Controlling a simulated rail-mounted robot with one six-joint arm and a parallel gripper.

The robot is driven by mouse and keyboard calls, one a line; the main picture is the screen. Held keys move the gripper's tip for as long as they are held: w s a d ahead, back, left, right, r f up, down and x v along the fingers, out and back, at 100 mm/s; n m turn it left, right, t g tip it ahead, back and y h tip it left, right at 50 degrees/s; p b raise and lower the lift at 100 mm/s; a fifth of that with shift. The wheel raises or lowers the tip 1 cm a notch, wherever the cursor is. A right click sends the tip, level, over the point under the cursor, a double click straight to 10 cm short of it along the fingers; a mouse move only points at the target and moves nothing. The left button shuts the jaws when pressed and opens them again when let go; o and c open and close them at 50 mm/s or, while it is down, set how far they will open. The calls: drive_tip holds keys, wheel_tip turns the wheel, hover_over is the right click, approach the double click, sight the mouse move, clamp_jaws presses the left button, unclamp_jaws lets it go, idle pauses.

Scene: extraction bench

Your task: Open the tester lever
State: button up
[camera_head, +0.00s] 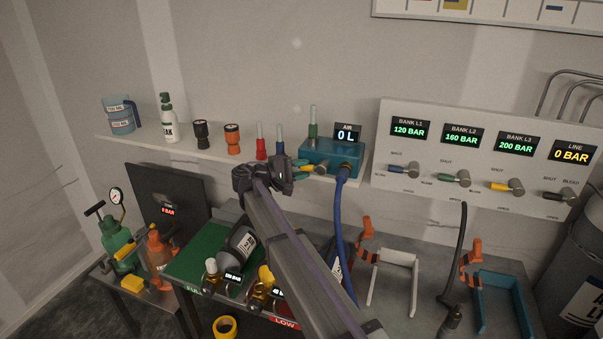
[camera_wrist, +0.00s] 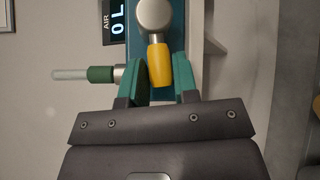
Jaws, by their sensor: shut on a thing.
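The tester is a teal box (camera_head: 330,151) on the wall shelf, with a display reading AIR 0 L (camera_head: 347,134) above it. Its lever has a round metal hub (camera_head: 321,168) and a yellow handle (camera_wrist: 159,66). The handle points from the hub toward my gripper. In the head view, my gripper partly hides the handle.
A green-capped tube (camera_wrist: 100,74) stands at the tester. Red (camera_head: 261,145) and blue tubes are on the shelf to its left. A blue hose (camera_head: 340,220) hangs from the tester. The bank panel (camera_head: 430,197) is to the right. Bottles and brackets fill the bench below.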

drive_tip(key=shift+s+d+f+n+t+h+b, duration=0.1)
drive_tip(key=shift+d+f+n+t+h+b, duration=0.15)
drive_tip(key=shift+f+n+t+h+b, duration=1.05)
drive_tip(key=shift+s+d+r+n+t+y+b, duration=0.2)
drive_tip(key=shift+n+b, duration=0.65)
drive_tip(key=shift+b, duration=1.25)
drive_tip(key=shift+w+d+f+n+t+h+b, duration=0.1)
drive_tip(key=shift+d+f+n+t+h+b, duration=0.2)
drive_tip(key=shift+f+n+t+h+b, duration=1)
drive_tip(key=shift+r+g+y+b, duration=0.45)
drive_tip(key=shift+r+g+y, duration=0.05)
drive_tip(key=shift+r+g, duration=0.1)
drive_tip(key=o, duration=0.9)
drive_tip(key=b+v, duration=0.4)
drive_tip(key=v, duration=0.6)
drive_tip(key=shift+s+a+f, duration=0.1)
drive_tip(key=shift+s+a, duration=0.15)
drive_tip(key=shift+a, duration=0.05)
